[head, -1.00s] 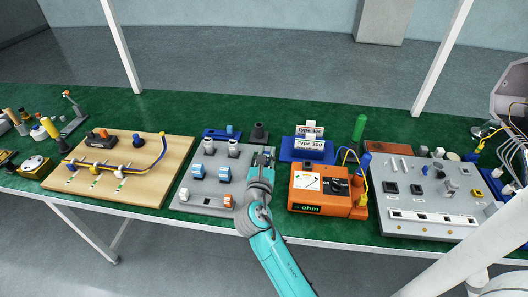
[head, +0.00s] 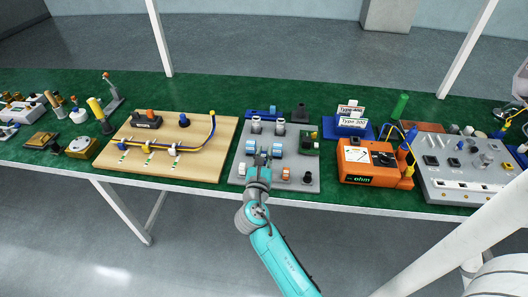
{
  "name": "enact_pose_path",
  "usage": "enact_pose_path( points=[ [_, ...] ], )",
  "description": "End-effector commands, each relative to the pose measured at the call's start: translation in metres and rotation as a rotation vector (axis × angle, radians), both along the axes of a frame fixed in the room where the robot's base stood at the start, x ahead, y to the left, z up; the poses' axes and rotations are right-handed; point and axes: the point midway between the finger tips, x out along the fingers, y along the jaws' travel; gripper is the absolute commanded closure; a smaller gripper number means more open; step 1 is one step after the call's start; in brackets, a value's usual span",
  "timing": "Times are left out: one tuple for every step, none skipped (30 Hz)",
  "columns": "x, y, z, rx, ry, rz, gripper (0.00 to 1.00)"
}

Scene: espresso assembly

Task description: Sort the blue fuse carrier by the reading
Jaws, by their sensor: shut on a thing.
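My gripper (head: 261,158) is over the middle of the grey board (head: 308,185), between two blue-and-white blocks. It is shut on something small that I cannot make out. The left block (head: 251,147) and the right block (head: 277,148) look like blue fuse carriers on the board. The orange meter (head: 366,165) stands right of the board.
The board also carries a white block (head: 242,167), an orange-and-white block (head: 286,173), two round posts and a dark green part (head: 310,143). A blue tray (head: 258,113) lies behind. A wooden board (head: 195,160) with cables lies left; a grey panel (head: 470,190) lies right.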

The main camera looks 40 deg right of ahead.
Motion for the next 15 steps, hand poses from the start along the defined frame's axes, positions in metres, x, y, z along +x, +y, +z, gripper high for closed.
enact_pose_path(
  points=[
    [0.0, 0.0, -0.003, -0.001, 0.002, 0.0, 1.0],
    [0.0, 0.0, -0.004, -0.001, 0.002, 0.0, 1.0],
    [0.0, 0.0, -0.006, -0.001, 0.002, 0.0, 1.0],
    [0.0, 0.0, -0.008, -0.001, 0.002, 0.0, 1.0],
    [0.0, 0.0, -0.01, -0.001, 0.002, 0.0, 1.0],
    [0.0, 0.0, -0.012, 0.0, 0.002, 0.0, 1.0],
    [0.0, 0.0, -0.013, 0.0, 0.002, 0.0, 1.0],
    [0.0, 0.0, -0.015, 0.0, 0.002, 0.0, 1.0],
    [0.0, 0.0, -0.017, -0.001, 0.001, -0.001, 1.0],
    [0.0, 0.0, -0.018, -0.001, 0.001, -0.001, 1.0],
    [0.0, 0.0, -0.02, -0.001, 0.001, -0.001, 1.0],
    [0.0, 0.0, -0.022, -0.001, 0.002, -0.001, 1.0],
    [0.0, 0.0, -0.023, -0.001, 0.002, 0.0, 1.0],
    [0.0, 0.0, -0.025, 0.0, 0.001, 0.0, 1.0],
    [0.0, 0.0, -0.027, 0.0, 0.001, 0.0, 1.0]
  ],
)
